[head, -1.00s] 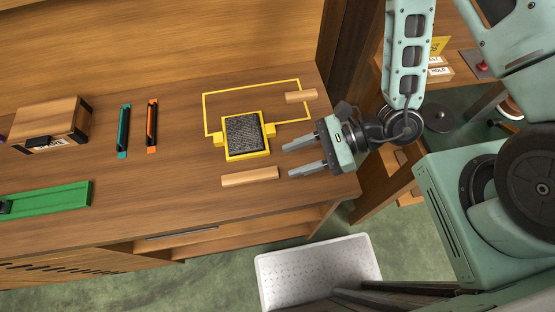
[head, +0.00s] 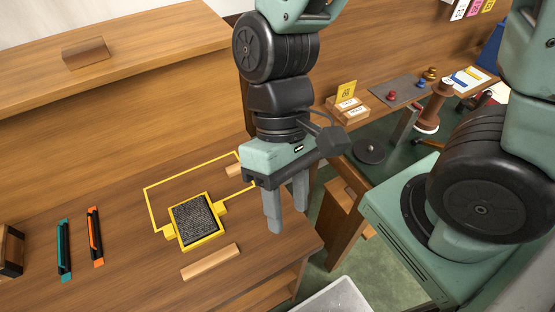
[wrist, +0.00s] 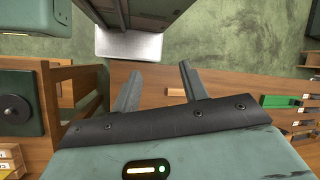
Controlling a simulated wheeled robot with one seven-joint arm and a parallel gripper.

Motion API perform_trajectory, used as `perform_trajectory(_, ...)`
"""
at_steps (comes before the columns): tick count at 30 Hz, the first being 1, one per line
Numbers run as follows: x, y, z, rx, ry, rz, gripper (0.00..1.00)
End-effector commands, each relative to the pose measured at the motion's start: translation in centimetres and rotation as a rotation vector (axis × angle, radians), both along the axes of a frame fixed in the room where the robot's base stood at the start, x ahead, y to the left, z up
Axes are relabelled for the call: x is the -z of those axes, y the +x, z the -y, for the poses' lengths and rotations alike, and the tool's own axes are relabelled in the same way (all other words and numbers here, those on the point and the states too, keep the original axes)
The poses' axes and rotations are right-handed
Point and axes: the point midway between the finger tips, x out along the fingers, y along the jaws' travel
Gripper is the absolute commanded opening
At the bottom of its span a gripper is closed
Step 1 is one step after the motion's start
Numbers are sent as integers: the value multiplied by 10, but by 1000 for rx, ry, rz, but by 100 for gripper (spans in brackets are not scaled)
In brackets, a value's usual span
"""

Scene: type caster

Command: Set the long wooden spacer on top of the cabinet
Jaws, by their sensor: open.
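The long wooden spacer (head: 211,262) lies flat on the workbench in front of the yellow-framed dark pad. A shorter wooden piece (head: 234,171) lies farther back, partly hidden by my gripper. The tall wooden cabinet behind the bench has a flat top (head: 160,38) at the upper left in the head view. My gripper (head: 287,212) is open and empty, fingers pointing down, above the bench's right end and to the right of the spacer.
A brown wooden block (head: 86,53) sits on the cabinet top, with bare surface to its right. The dark pad (head: 194,220), teal holder (head: 64,250) and orange holder (head: 95,237) are on the bench. A white bin (head: 338,298) stands on the floor. A side table (head: 440,90) holds small items.

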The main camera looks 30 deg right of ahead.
Motion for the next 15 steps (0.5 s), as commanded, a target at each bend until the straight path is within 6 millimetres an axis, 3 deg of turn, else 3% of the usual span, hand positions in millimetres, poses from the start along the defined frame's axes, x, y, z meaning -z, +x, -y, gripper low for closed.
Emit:
perform_trajectory(3,-20,17,4,-152,-19,241,44)
perform_trajectory(6,-33,28,5,-232,-28,377,44)
perform_trajectory(15,-45,37,4,-293,-35,484,44)
